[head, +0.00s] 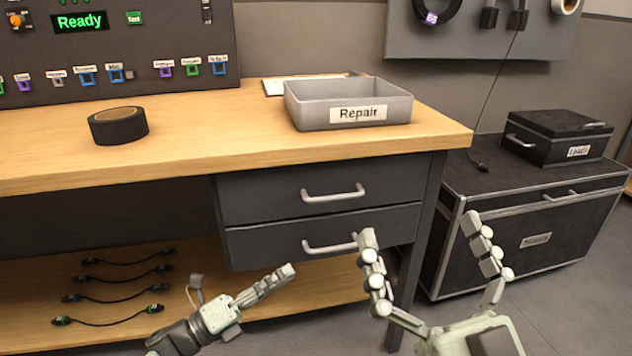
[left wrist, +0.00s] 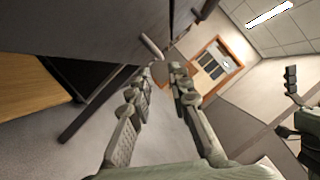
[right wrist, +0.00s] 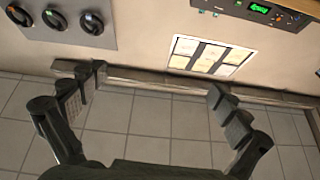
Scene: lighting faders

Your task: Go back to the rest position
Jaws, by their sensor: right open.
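My left gripper (head: 272,285) is in front of the drawers at the lower middle of the head view, pointing up and to the right. In the left wrist view its fingertips (left wrist: 163,72) stand a small gap apart with nothing between them. My right gripper (head: 418,232) is in front of the workbench's right end, with its fingers wide apart and empty. The right wrist view also shows its open fingers (right wrist: 155,82). Neither gripper visibly holds anything.
The wooden workbench (head: 215,140) carries a grey Repair bin (head: 305,116) and a black tape roll (head: 118,126). Drawer handles (head: 333,193) stick out near my grippers. Several cables (head: 115,293) lie on the lower shelf. A black case (head: 535,235) stands at right with a Leads box (head: 555,135) on it.

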